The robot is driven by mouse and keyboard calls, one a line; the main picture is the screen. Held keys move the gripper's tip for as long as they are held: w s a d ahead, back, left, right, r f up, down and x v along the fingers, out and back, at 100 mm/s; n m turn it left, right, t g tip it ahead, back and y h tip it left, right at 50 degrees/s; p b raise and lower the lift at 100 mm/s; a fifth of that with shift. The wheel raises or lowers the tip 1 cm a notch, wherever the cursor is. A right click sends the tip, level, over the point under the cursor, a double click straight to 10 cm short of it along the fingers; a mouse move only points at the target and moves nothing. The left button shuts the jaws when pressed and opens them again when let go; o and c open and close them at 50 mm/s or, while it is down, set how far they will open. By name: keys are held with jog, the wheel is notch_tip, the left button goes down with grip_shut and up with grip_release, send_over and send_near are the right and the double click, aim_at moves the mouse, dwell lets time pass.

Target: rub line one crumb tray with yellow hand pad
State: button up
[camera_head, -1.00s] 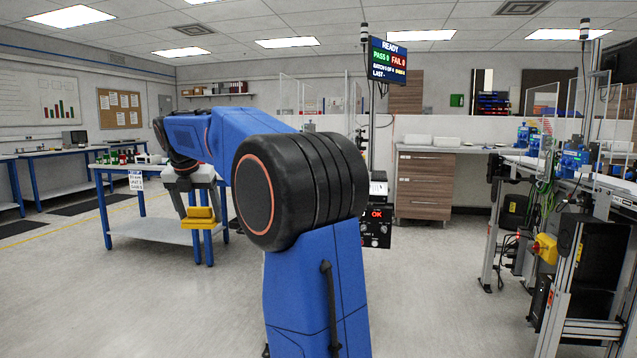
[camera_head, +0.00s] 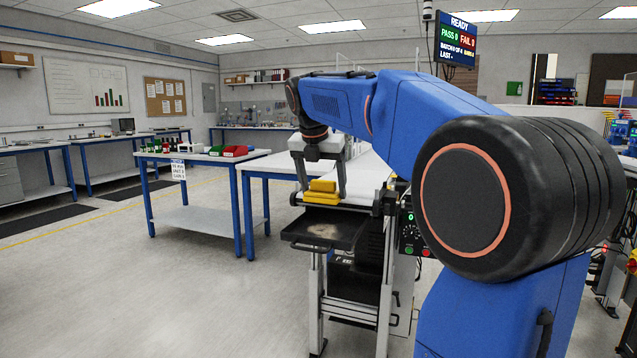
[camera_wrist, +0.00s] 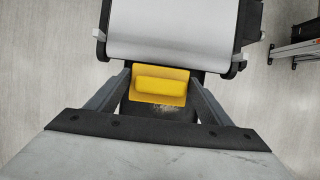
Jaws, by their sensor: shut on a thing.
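My gripper (camera_head: 322,182) is shut on the yellow hand pad (camera_head: 320,197), a block with a wider flat base. The pad also shows between the fingers in the wrist view (camera_wrist: 160,84). A black crumb tray (camera_head: 345,230) sits below the near end of a white-belted conveyor, with a pale dusty patch (camera_head: 322,231) on its surface. The pad is above the tray's far part, near the belt end. In the wrist view the pad and gripper hide much of the tray; some dusty patch (camera_wrist: 168,112) shows.
The conveyor belt (camera_wrist: 170,35) lies just beyond the pad, with dark side rails. A control box with a green readout (camera_head: 411,228) stands to its right. A blue-legged table (camera_head: 205,158) with coloured bins stands to the left. Open floor lies left and in front.

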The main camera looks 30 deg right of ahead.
jog(key=shift+f, duration=2.95)
jog(key=shift+f, duration=0.95)
jog(key=shift+a, duration=0.1)
jog(key=shift+s+a, duration=0.95)
jog(key=shift+a, duration=0.3)
jog(key=shift+s+a+f, duration=0.1)
